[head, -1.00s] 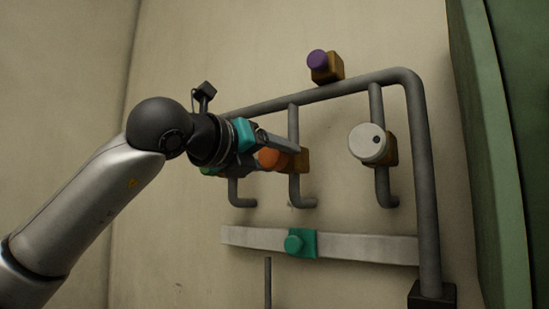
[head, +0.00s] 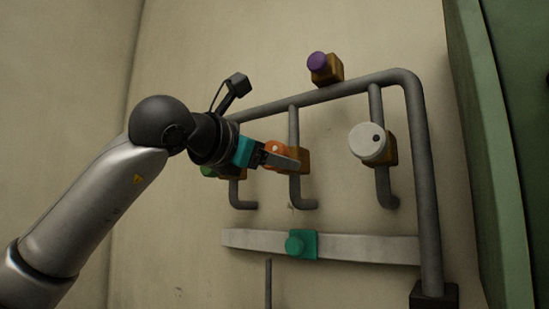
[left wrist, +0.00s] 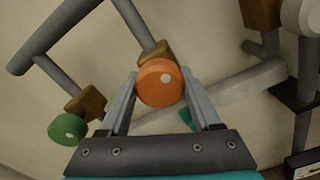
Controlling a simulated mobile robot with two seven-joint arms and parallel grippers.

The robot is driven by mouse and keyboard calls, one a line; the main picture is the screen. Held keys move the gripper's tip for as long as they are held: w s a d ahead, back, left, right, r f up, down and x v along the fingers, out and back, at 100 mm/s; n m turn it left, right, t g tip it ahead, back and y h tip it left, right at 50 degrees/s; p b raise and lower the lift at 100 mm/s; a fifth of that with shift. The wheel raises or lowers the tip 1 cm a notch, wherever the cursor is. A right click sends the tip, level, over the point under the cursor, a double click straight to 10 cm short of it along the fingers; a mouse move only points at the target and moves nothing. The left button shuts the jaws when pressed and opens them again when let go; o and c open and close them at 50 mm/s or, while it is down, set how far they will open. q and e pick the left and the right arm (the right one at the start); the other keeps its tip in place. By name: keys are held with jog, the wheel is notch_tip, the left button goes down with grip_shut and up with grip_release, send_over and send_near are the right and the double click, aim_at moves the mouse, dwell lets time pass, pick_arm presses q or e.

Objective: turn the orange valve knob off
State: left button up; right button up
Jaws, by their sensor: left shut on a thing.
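The orange valve knob (head: 276,152) sits on a brown block on the middle pipe branch. A light dot shows on its face, near the top in the head view and right of centre in the left wrist view. In the left wrist view the orange knob (left wrist: 160,84) lies between my two fingers. My left gripper (head: 285,160) is shut on the knob from the left, one finger on each side of it. It also shows in the left wrist view (left wrist: 160,92). My right gripper is in neither view.
A white knob (head: 368,142) is on the right branch, a purple knob (head: 317,61) above the top pipe. A green knob (left wrist: 68,129) is close beside my left gripper, mostly hidden in the head view.

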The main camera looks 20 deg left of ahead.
pick_arm(q)
jog(key=m, duration=0.3)
jog(key=shift+m, duration=0.4)
jog(key=shift+r+m+p, duration=0.1)
jog(key=shift+m+p, duration=0.4)
jog(key=shift+m, duration=1.3)
jog(key=o, duration=1.4)
jog(key=shift+c, duration=0.2)
jog(key=shift+s+a, duration=0.25)
jog(key=shift+s, duration=0.3)
jog(key=b+v, duration=0.3)
jog(key=v, duration=1.1)
jog(key=shift+b, duration=0.4)
